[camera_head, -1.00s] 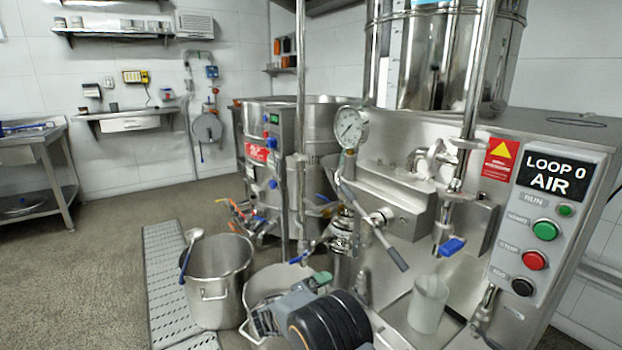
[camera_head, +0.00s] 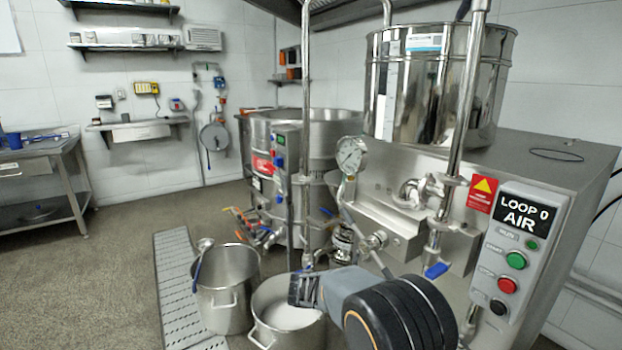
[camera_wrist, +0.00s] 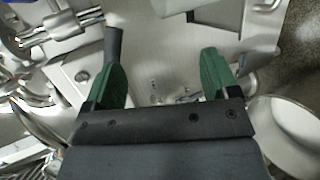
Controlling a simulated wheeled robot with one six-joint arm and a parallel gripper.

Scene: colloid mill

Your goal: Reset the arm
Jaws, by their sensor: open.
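My gripper (camera_head: 303,290) shows in the head view at the end of my thick grey and black arm, over the right side of a steel pot (camera_head: 256,320) with pale contents. In the wrist view my gripper (camera_wrist: 160,60) has two green fingers spread apart, with nothing between them. Steel machine parts lie beyond the fingers. My arm covers the lower front of the colloid mill (camera_head: 385,205).
A second steel pot (camera_head: 228,318) with a ladle (camera_head: 202,255) stands left of the first, by a floor grate (camera_head: 180,290). A control panel (camera_head: 515,250) is at right. A large kettle (camera_head: 325,130) stands behind. Floor at left is open.

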